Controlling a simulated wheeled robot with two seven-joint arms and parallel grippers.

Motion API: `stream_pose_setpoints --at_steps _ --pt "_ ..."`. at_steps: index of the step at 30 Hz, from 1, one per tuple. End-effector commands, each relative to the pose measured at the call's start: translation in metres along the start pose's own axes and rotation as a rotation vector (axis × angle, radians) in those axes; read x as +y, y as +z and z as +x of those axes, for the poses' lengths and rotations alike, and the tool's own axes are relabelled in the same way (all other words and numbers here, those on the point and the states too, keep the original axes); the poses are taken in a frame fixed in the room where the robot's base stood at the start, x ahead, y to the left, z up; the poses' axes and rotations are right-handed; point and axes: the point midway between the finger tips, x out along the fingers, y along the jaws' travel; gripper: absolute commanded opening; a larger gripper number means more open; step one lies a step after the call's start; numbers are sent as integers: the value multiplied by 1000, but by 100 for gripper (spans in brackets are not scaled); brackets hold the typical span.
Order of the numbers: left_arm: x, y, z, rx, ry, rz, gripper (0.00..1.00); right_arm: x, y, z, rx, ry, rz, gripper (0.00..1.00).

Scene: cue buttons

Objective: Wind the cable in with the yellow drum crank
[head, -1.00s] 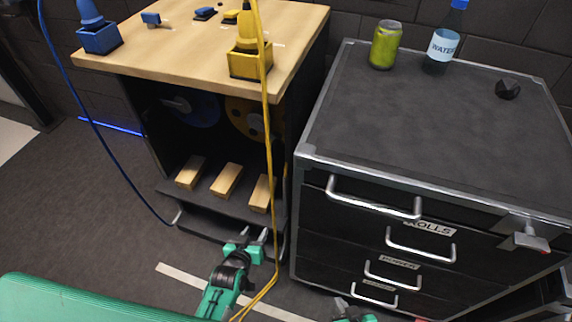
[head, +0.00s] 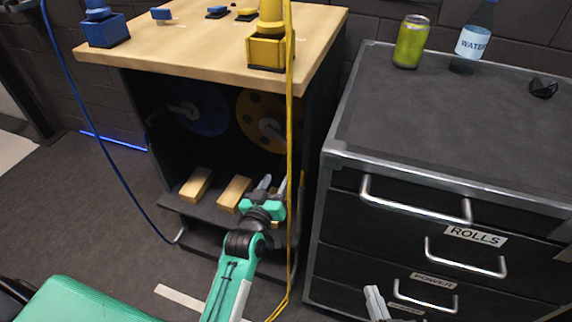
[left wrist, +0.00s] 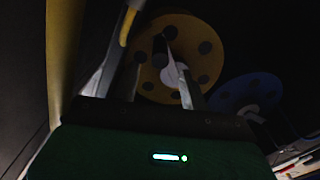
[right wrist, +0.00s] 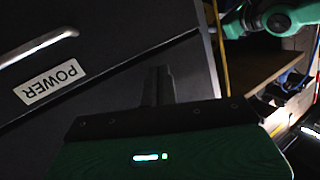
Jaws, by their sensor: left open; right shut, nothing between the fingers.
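The yellow drum (head: 256,120) with holes stands inside the dark cabinet under the wooden top, its grey crank (head: 272,128) facing out. The yellow drum also shows in the left wrist view (left wrist: 196,62), with its dark crank handle (left wrist: 160,46) in line between my finger tips. My left gripper (head: 274,184) is open and empty, in front of and below the drum.
A blue drum (head: 206,112) is left of the yellow one. Wooden blocks (head: 196,184) lie on the shelf below. A drawer cabinet (head: 400,150) stands to the right, with a can (head: 411,42) and water bottle (head: 473,38) on top. A blue cable (head: 100,140) hangs at left.

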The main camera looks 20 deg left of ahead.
Motion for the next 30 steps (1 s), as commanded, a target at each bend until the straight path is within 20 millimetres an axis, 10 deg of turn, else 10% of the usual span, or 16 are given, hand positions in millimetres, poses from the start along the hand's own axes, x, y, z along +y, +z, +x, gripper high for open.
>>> stream_pose_setpoints --at_steps 15,28,30 --pt "0 1 74 -1 0 -1 45 13 -68 8 340 11 -50 0" --pt "0 1 81 -2 -1 0 45 14 -77 7 382 11 -56 0" --pt "0 1 81 -2 -1 0 33 14 -77 7 381 11 -56 0"
